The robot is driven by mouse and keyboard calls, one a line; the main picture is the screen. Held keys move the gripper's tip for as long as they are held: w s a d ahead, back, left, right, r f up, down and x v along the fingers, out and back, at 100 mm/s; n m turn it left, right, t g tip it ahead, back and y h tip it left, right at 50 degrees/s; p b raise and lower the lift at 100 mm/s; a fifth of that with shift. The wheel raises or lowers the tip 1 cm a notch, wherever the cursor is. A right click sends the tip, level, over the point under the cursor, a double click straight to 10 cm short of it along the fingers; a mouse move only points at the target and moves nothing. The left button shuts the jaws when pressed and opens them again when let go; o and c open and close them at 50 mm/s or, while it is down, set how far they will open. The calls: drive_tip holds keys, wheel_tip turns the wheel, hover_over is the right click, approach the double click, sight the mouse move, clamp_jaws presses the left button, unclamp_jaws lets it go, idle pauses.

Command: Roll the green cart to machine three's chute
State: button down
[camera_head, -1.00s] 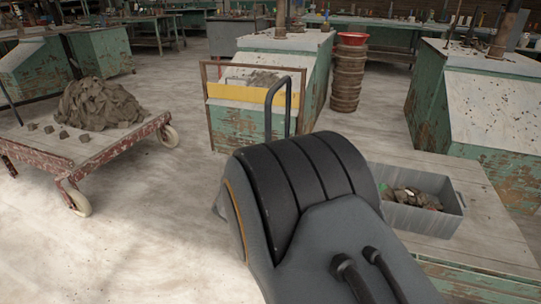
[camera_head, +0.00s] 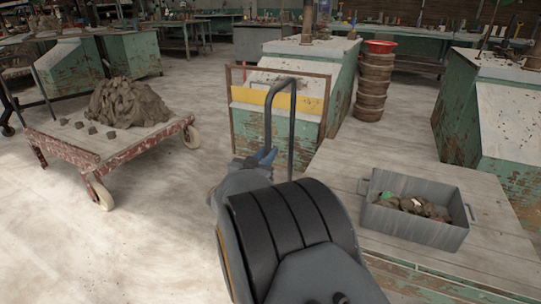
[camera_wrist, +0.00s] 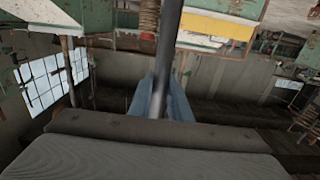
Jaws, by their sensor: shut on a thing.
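The green cart has a pale plank top (camera_head: 335,165) and worn green sides. It stands at the lower right in the head view. A dark bent-tube push handle (camera_head: 292,125) stands at its left end; where it joins the cart is partly hidden. My gripper (camera_head: 265,157) has its blue fingers at the handle's left upright. In the wrist view the dark tube (camera_wrist: 170,45) runs down between the fingers (camera_wrist: 161,98), which are shut on it. A machine with a yellow-banded, wood-framed front (camera_head: 310,104) stands behind the handle. I see no number on it.
A grey bin (camera_head: 415,238) of scraps sits on the green cart. A red-framed trolley (camera_head: 105,160) with a clay pile (camera_head: 128,102) stands at left. Another green machine (camera_head: 508,125) is at right. Stacked round tubs (camera_head: 372,85) stand between the machines. Floor at lower left is clear.

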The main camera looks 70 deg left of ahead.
drive_tip(key=shift+s, duration=0.1)
drive_tip(key=s+a+b, duration=0.5)
drive_tip(key=s, duration=0.1)
idle(0.6)
